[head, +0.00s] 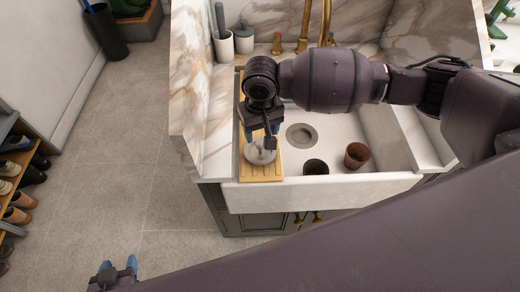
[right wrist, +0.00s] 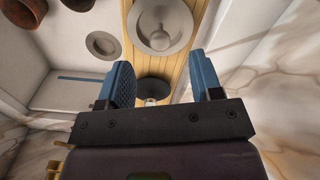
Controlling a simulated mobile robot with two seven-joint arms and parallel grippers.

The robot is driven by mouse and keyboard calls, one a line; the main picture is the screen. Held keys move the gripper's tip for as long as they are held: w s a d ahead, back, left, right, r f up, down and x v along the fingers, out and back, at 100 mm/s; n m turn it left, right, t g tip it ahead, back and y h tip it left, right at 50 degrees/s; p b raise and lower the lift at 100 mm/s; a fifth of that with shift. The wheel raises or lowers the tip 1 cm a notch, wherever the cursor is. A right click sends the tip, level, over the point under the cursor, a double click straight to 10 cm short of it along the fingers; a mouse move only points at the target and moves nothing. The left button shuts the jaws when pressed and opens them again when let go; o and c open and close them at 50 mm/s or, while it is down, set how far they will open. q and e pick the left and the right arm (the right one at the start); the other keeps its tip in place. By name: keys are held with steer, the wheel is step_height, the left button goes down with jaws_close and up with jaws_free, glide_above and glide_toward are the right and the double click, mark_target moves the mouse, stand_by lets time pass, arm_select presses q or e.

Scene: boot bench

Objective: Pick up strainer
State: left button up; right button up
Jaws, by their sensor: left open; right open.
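A round grey dish with a raised centre, which looks like the strainer (head: 261,153), lies on the near part of a wooden board (head: 262,174). It also shows at the top of the right wrist view (right wrist: 176,40), beyond the fingertips. My right gripper (head: 262,131) is open above the board, just behind the dish. Between its blue fingers (right wrist: 166,84) the right wrist view shows a dark disc (right wrist: 155,88) with a small pale stem; the head view hides this disc. I cannot tell its exact distance from the fingers. My left gripper (head: 117,267) is open and empty, low over the floor.
The board lies along the left side of a white sink (head: 335,193). A shoe rack (head: 20,165) is far left; open floor lies between.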

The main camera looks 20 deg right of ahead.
mark_target(260, 143)
steer(key=f, duration=0.2)
steer(key=f+b, duration=0.1)
steer(key=f, duration=0.4)
steer(key=shift+w+f, duration=0.25)
steer(key=shift+w, duration=0.1)
